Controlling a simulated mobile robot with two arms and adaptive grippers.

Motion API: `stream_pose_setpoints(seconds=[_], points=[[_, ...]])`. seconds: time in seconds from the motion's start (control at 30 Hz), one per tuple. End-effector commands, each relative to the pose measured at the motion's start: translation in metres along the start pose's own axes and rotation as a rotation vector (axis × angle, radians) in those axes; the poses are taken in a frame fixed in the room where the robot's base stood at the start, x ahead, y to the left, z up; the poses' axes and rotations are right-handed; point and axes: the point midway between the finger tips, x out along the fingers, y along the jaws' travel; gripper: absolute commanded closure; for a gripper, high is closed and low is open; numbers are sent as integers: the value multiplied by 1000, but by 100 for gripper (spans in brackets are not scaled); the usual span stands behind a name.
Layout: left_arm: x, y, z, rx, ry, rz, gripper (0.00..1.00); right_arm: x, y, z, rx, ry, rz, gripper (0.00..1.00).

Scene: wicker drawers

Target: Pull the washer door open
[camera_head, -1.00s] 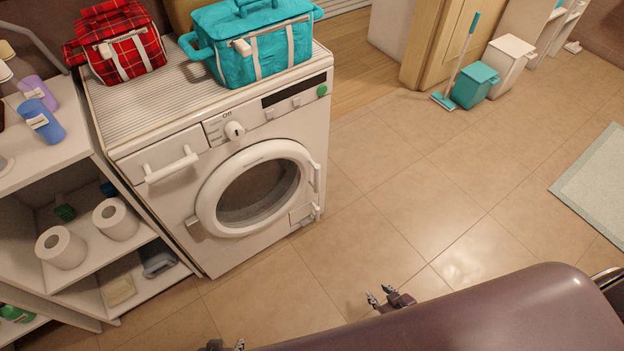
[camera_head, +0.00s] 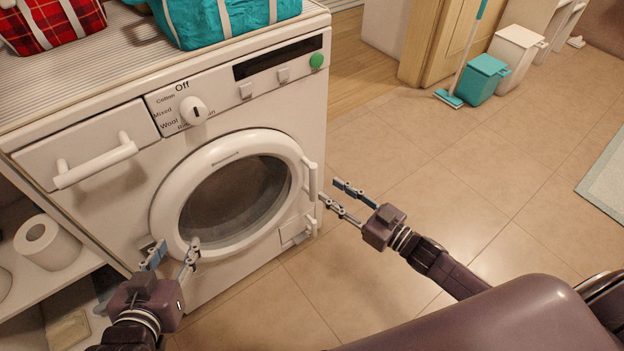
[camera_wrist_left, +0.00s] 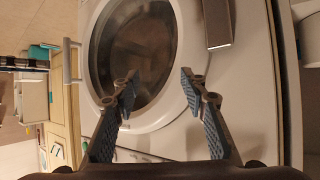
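The white washer (camera_head: 80,210) stands at the left, with its round door (camera_head: 163,205) shut around dark glass. The white door handle (camera_head: 312,180) is upright on the door's right edge. My right gripper (camera_head: 329,191) is open and empty, just right of the handle and pointing at it; I cannot tell whether a fingertip touches it. My left gripper (camera_head: 175,248) is open and empty in front of the door's lower left rim. In the left wrist view, its two spread fingers (camera_wrist_left: 155,85) face the door's rim (camera_wrist_left: 175,105), with nothing between them.
A teal bag (camera_head: 230,18) and a red plaid bag (camera_head: 50,20) sit on the washer. A shelf with a paper roll (camera_head: 45,242) stands close on the left. The tiled floor (camera_head: 430,160) right of the washer is free, with teal and white bins (camera_head: 482,80) behind.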

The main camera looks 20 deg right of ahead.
Motion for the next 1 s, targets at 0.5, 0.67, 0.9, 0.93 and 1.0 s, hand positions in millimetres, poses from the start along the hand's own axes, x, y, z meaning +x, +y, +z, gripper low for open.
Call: stream_pose_setpoints(seconds=[0.5, 0.67, 0.9, 0.93, 1.0], points=[[-3, 10, -81, -1, 356, 22, 60, 63, 1, 0, 0, 1, 2, 67], [-7, 12, -95, -2, 418, 26, 60, 73, 1, 0, -1, 0, 2, 67], [-9, 13, -100, -2, 437, 27, 60, 75, 1, 0, 0, -2, 2, 67], [-8, 13, -100, -2, 437, 27, 60, 75, 1, 0, 0, -2, 2, 67], [-8, 13, -100, -2, 436, 27, 60, 75, 1, 0, 0, -2, 2, 67]])
